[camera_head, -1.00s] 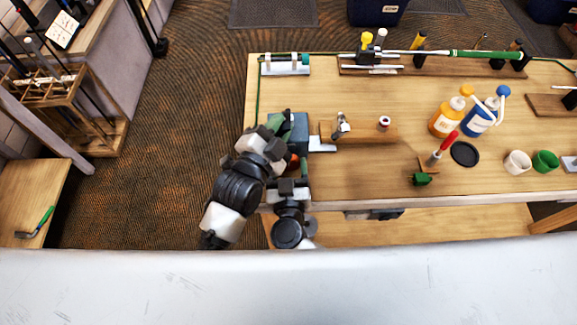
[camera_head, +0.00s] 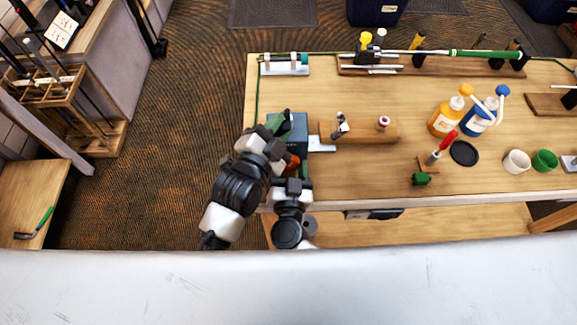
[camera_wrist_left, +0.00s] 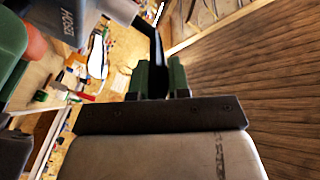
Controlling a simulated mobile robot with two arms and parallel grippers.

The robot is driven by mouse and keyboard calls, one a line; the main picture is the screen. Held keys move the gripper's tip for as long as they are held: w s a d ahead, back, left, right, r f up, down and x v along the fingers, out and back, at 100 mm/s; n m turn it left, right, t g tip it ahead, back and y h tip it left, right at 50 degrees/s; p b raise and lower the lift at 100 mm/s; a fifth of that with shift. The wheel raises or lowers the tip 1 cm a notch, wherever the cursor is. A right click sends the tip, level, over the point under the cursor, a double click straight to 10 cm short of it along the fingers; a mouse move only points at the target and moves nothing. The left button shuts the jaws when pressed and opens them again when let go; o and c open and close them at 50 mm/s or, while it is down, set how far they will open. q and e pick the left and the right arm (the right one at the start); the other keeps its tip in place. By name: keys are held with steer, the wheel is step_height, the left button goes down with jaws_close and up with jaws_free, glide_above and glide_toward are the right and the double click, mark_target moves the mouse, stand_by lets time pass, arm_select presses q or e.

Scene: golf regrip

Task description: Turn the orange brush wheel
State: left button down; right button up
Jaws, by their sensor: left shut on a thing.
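The orange brush wheel (camera_head: 293,164) is mostly hidden between my two arms at the table's left end, beside a blue-grey machine box (camera_head: 298,130). An orange-red part (camera_wrist_left: 37,42), apparently the wheel, shows at the left of the left wrist view, next to a green piece. My left gripper (camera_head: 275,124) is at the box's left side. In the left wrist view its green fingers (camera_wrist_left: 160,78) are closed around a dark bar (camera_wrist_left: 150,38). My right gripper (camera_head: 302,168) is close to the wheel below the box; its fingertips are mostly hidden, so its grip is unclear.
A wooden block with a metal clamp (camera_head: 340,128) stands right of the box. Orange and blue bottles (camera_head: 446,118), a black disc (camera_head: 464,153) and cups (camera_head: 516,161) are farther right. A golf club with a green grip (camera_head: 485,54) lies along the back.

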steer(key=o, duration=0.9)
steer(key=shift+s, duration=0.15)
steer(key=s, duration=1.2)
steer(key=shift+a, duration=0.1)
steer(key=shift+w, duration=0.1)
